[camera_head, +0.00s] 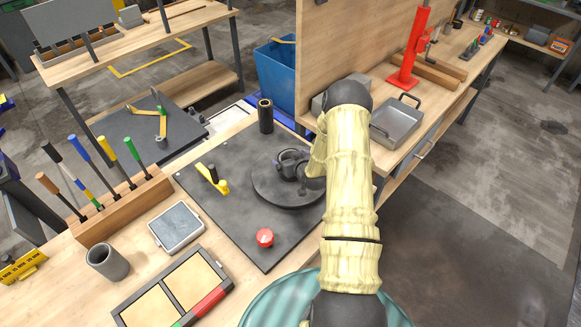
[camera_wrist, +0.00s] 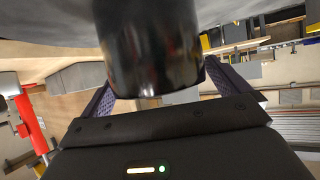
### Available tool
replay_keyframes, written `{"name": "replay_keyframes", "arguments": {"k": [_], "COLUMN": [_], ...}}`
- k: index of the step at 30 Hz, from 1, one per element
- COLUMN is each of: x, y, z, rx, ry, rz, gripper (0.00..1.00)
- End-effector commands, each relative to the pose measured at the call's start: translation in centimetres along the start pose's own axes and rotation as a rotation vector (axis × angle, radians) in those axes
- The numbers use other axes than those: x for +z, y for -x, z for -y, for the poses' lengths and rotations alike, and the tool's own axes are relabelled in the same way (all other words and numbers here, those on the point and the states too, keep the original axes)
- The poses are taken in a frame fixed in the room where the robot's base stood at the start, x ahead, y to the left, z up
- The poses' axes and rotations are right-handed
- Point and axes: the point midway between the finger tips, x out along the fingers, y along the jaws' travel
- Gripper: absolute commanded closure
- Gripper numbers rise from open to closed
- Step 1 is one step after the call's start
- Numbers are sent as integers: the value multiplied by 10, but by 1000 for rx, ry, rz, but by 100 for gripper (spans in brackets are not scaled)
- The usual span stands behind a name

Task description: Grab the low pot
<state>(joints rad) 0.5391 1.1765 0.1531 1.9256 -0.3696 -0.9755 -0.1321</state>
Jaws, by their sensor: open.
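The low pot appears to be the small dark round piece (camera_head: 289,157) on the round black turntable (camera_head: 270,190), partly covered by my gripper (camera_head: 292,166) in the head view. In the wrist view, a glossy black cylindrical wall (camera_wrist: 150,50) stands between the two fingers of my gripper (camera_wrist: 158,92), below a grey surface in this upside-down picture. My gripper is open, with one finger on each side of the wall. I cannot tell whether either finger touches it. The far side of the pot is hidden.
A tall black cylinder (camera_head: 265,115) stands behind the turntable. A yellow tool (camera_head: 215,178) and a red button (camera_head: 265,237) lie left and in front. A grey cup (camera_head: 107,262) and tool rack (camera_head: 120,205) stand farther left. A wooden panel (camera_head: 345,45) rises behind my arm.

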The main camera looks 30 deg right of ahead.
Motion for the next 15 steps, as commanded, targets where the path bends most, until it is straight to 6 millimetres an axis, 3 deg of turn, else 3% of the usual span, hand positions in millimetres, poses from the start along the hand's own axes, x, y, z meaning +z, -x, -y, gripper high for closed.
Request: {"name": "replay_keyframes", "arguments": {"k": [2,11,15], "x": [0,0,-2], "y": [0,0,0], "z": [0,0,0], "rx": [0,0,0], "ry": [0,0,1], "rz": [0,0,-4], "gripper": [2,61,65]}}
